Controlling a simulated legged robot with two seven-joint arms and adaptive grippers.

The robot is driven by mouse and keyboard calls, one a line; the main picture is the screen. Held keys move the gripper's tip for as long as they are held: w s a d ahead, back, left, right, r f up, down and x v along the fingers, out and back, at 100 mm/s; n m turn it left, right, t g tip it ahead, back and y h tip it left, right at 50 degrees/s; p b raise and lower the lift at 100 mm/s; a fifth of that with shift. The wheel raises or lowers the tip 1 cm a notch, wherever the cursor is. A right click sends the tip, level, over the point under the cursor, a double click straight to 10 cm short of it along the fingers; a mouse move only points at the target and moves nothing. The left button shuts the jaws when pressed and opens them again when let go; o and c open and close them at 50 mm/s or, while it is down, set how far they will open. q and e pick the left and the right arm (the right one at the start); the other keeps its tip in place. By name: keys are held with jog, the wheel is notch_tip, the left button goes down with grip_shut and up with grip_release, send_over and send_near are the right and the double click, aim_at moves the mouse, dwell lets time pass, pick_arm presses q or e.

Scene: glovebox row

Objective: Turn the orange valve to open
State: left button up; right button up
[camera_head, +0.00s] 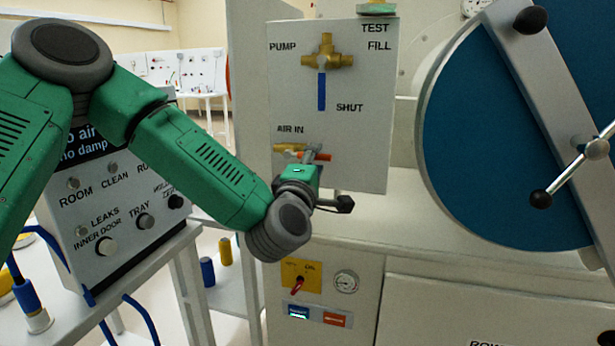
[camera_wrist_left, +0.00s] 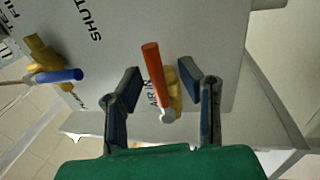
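The orange valve handle (camera_head: 322,156) sits on a brass fitting (camera_head: 288,148) under the AIR IN label, on the grey panel. In the head view the handle points right, partly hidden by my left gripper (camera_head: 311,158). In the left wrist view the orange handle (camera_wrist_left: 153,70) stands between the two fingers of my left gripper (camera_wrist_left: 160,84), with a gap on both sides. The fingers are open and hold nothing. Whether the handle is within the fingers' depth is hard to tell. My right gripper is in neither view.
Above, a brass valve (camera_head: 326,60) has a blue handle (camera_head: 322,91) pointing down toward SHUT. A large blue round door (camera_head: 500,150) with a bar and black knobs stands right. A control box (camera_head: 110,215) stands left. A gauge (camera_head: 346,281) and red switch (camera_head: 298,285) sit below.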

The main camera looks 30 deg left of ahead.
pick_arm(q)
jog(key=v, duration=1)
jog(key=shift+s+f, duration=0.2)
jog(key=shift+s, duration=0.15)
jog(key=s+d+f+m+g+h, duration=0.2)
jog(key=s+f+m+g, duration=0.15)
jog(key=f, duration=0.55)
jog(key=s+d+f+m+g+h, duration=0.25)
jog(key=f+m, duration=0.25)
jog(key=f, duration=0.5)
jog(key=s+d+f+m+g+h, duration=0.25)
jog(key=f+m, duration=0.25)
jog(key=f, duration=0.4)
jog(key=s+a+f+m+g+y, duration=0.1)
jog(key=s+a+f+m+g, duration=0.2)
jog(key=s+f, duration=0.4)
jog(key=s+a+f+m+g+y, duration=0.1)
jog(key=s+a+f+m+g, duration=0.2)
jog(key=s, duration=1.1)
notch_tip(320, 180, down, 5)
jog(key=m+g, duration=0.2)
jog(key=g, duration=0.2)
jog(key=shift+a+f, duration=0.15)
jog(key=shift+a, duration=0.1)
jog(key=shift+w+g, duration=0.1)
jog(key=shift+g, duration=0.15)
